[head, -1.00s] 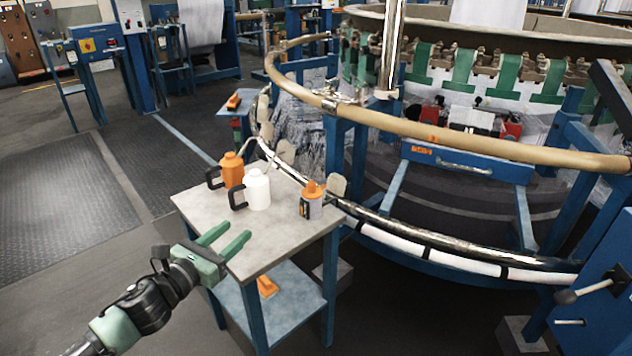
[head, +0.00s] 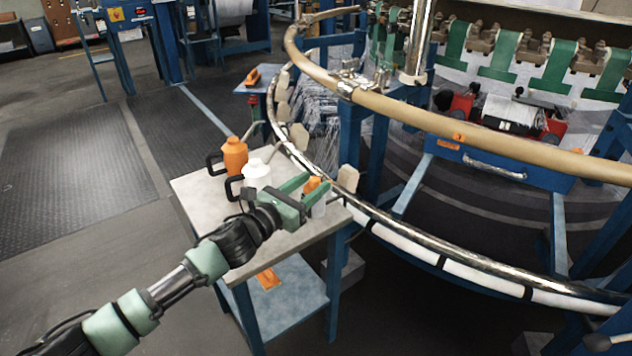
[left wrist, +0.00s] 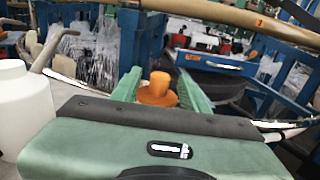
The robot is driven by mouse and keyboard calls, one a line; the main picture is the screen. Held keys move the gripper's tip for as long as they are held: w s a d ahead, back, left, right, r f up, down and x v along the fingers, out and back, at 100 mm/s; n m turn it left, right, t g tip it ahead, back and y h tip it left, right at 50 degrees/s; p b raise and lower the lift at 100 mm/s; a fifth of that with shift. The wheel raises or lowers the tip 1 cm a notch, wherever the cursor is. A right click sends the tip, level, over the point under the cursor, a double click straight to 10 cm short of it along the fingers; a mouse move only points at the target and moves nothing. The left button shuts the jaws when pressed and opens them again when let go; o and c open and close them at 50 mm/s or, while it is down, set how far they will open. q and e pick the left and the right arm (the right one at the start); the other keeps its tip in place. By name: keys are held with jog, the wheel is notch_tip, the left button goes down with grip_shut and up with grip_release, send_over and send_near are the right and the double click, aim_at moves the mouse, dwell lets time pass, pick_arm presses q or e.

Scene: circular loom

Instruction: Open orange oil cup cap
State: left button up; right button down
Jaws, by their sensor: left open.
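The small oil cup (head: 318,209) stands near the right corner of the small table's top. Its orange cap (head: 312,183) shows between the fingers of my left gripper (head: 320,184), which partly hide the cup. In the left wrist view the orange cap (left wrist: 158,88), with a narrow top and wider base, lies between the two green fingers. The left gripper (left wrist: 159,73) is open there, with a gap on each side of the narrow top. The cup's body is hidden in that view.
An orange can (head: 235,156) and a white can (head: 257,174), both with dark handles, stand left of the gripper on the grey table (head: 190,190). The loom's curved metal rail (head: 400,232) passes close behind the table. An orange object (head: 268,279) lies on the lower shelf.

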pick_arm(q)
jog(key=shift+x, duration=0.85)
grip_shut()
dwell(0.8)
